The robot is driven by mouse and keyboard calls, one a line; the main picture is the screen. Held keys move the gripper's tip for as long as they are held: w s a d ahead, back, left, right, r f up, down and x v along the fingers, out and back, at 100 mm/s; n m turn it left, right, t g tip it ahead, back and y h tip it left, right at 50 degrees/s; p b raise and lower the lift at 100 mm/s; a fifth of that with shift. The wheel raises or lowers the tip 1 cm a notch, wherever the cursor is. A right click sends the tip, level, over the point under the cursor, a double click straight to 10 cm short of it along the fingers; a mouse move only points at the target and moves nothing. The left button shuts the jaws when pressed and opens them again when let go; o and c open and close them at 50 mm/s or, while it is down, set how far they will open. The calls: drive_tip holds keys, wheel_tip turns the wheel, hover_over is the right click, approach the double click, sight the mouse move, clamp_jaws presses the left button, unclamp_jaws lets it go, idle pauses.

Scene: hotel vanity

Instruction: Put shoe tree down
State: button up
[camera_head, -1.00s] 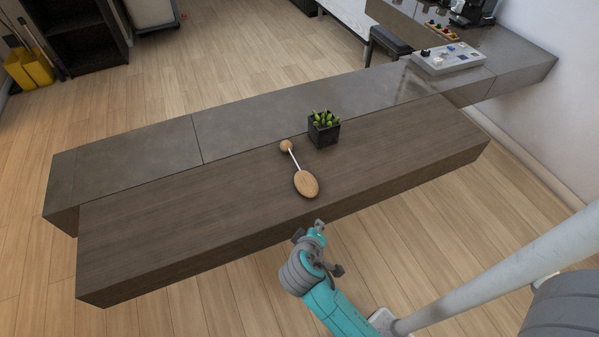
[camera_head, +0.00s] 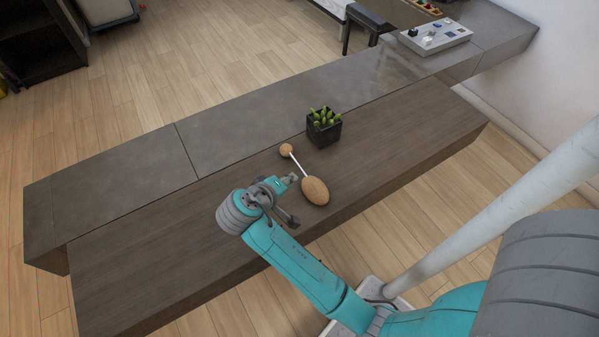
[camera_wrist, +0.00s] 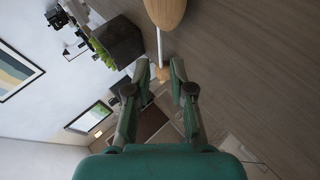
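The shoe tree lies on the brown wooden counter (camera_head: 200,235), with a large oval wooden end (camera_head: 315,191), a thin pale rod and a small round wooden knob (camera_head: 286,149). My gripper (camera_head: 294,200) is just left of the shoe tree, low over the counter. In the wrist view, my gripper (camera_wrist: 160,70) has its two fingers apart. The knob (camera_wrist: 162,74) shows between the fingertips and the oval end (camera_wrist: 166,12) is at the top edge. I see no contact between the fingers and the shoe tree.
A dark cube planter with a green plant (camera_head: 324,128) stands close behind and right of the shoe tree. A grey stone counter (camera_head: 110,180) runs along the back. A light control panel (camera_head: 435,37) sits at the far right. The counter's left part is clear.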

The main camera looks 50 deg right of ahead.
sight(303, 172)
drive_tip(key=x, duration=1)
drive_tip(key=shift+w+d+f, duration=0.1)
drive_tip(key=shift+d, duration=0.1)
clamp_jaws()
